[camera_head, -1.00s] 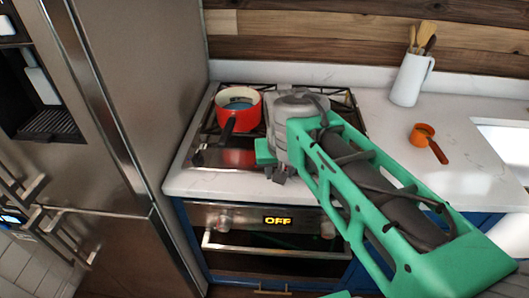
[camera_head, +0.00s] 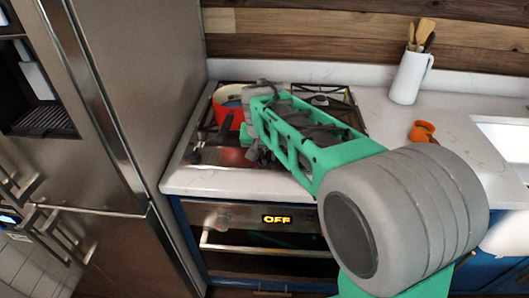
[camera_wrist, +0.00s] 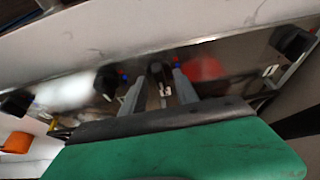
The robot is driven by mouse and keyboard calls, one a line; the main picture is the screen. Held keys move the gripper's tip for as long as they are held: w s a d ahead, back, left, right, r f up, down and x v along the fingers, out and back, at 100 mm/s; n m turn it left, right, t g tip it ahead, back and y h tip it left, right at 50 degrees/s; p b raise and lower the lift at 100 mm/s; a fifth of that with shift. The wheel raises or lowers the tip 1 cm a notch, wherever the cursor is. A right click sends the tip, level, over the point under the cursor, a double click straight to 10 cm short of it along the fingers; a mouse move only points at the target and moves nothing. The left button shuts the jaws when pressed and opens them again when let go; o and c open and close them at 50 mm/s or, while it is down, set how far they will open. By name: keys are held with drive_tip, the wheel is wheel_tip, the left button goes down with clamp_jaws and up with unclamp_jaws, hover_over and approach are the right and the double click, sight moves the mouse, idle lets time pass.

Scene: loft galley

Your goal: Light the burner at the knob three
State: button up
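The gas cooktop (camera_head: 232,158) has dark knobs along its front strip. One knob (camera_head: 195,157) shows at its left end; the arm hides the others in the head view. My gripper (camera_wrist: 158,88) is open in the wrist view, its two grey fingers apart, with a dark knob (camera_wrist: 158,71) showing between the tips. I cannot tell whether they touch it or which number it is. Further knobs lie beside it in the wrist view: a near one (camera_wrist: 108,82), one at the far left (camera_wrist: 16,103) and one at the right (camera_wrist: 290,40). No flame is visible.
A red pot (camera_head: 222,100) stands on the cooktop's left side, partly behind my arm. The oven display (camera_head: 277,219) below reads OFF. An orange cup (camera_head: 422,130) and a white utensil jug (camera_head: 408,80) stand on the right counter. The fridge (camera_head: 140,100) bounds the left.

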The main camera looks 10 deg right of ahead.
clamp_jaws()
drive_tip(key=shift+n, duration=0.4)
idle(0.4)
drive_tip(key=n+y, duration=0.1)
drive_tip(key=n+b, duration=0.1)
drive_tip(key=n, duration=0.1)
drive_tip(key=shift+d+n+y, duration=0.2)
drive_tip(key=shift+n+y, duration=0.1)
drive_tip(key=shift+y, duration=0.1)
drive_tip(key=n, duration=0.2)
drive_tip(key=n+y, duration=0.1)
drive_tip(key=n, duration=0.1)
drive_tip(key=shift+d+n+y, duration=0.1)
drive_tip(key=shift+n+y, duration=0.2)
drive_tip(key=n+g+y+p, duration=0.1)
drive_tip(key=n, duration=0.2)
drive_tip(key=n+g+p, duration=0.1)
drive_tip(key=n, duration=0.2)
drive_tip(key=shift+w+d+r+y+p, duration=0.1)
drive_tip(key=shift+w+y+p, duration=0.05)
drive_tip(key=shift+y+p, duration=0.25)
drive_tip(key=n+g+p, duration=0.1)
drive_tip(key=n, duration=0.2)
drive_tip(key=shift+w+n+y+p, duration=0.1)
drive_tip(key=shift+n+y+p, duration=0.2)
drive_tip(key=shift+n, duration=0.1)
drive_tip(key=shift+n+g+p, duration=0.6)
drive_tip(key=shift+n+p, duration=0.1)
drive_tip(key=shift+n, duration=0.6)
